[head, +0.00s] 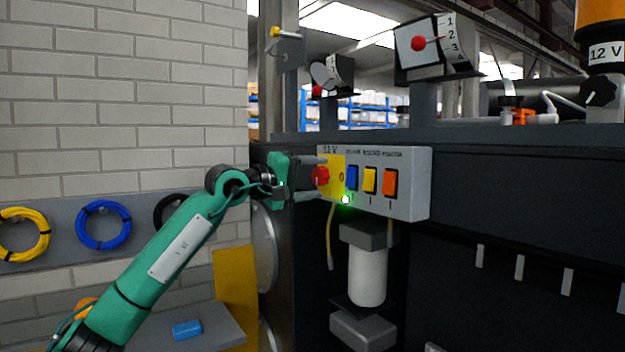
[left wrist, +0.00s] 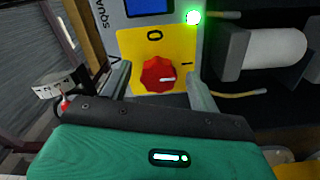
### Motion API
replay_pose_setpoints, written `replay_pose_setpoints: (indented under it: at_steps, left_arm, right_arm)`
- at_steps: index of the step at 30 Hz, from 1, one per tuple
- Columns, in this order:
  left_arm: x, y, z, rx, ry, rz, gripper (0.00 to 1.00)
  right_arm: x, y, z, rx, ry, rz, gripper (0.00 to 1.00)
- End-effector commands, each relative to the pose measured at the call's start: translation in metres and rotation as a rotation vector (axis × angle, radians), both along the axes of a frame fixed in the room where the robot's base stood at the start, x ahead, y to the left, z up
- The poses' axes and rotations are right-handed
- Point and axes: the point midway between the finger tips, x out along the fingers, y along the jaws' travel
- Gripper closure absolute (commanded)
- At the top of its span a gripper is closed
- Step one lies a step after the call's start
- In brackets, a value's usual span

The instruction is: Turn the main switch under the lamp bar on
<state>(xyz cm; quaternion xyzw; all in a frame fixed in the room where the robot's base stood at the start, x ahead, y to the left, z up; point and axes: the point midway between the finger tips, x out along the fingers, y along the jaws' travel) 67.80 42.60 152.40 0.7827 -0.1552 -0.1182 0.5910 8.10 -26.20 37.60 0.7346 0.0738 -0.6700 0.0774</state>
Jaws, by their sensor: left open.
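The main switch is a red knob (head: 320,177) on a yellow plate (head: 338,163) at the left end of a grey switch box (head: 421,185). In the left wrist view the red knob (left wrist: 158,75) has a white mark that points right, toward the "I"; the "0" is at the top of the plate. A green lamp (head: 346,199) beside the plate glows; it also shows in the left wrist view (left wrist: 193,17). My left gripper (head: 308,178) is open, one finger on each side of the knob. Contact cannot be told. My right gripper is not in view.
Blue (head: 352,178), yellow (head: 370,180) and orange (head: 390,184) rocker switches sit right of the knob. A white cylinder (head: 367,275) hangs below the box. Levers with red knobs (head: 418,43) stand above. A brick wall (head: 120,100) is at left.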

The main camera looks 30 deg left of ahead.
Motion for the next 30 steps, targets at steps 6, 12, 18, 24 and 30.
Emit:
replay_pose_setpoints:
  at_steps: [6,12,18,24,30]
  left_arm:
    - [-0.018,0.009,-0.003,0.0,-0.002,0.003,0.38]
    - [-0.059,0.026,-0.005,0.003,-0.003,0.005,0.38]
    - [-0.098,0.042,-0.005,0.002,0.0,0.003,0.38]
    - [-0.121,0.051,-0.002,0.001,0.001,0.002,0.38]
    - [-0.128,0.053,-0.001,0.0,0.001,0.0,0.38]
  right_arm:
    - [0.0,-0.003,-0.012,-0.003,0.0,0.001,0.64]
    - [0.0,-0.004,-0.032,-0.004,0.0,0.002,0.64]
    - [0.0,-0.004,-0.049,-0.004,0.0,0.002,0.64]
    - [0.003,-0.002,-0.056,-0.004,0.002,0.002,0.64]
    - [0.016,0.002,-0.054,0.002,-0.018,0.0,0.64]
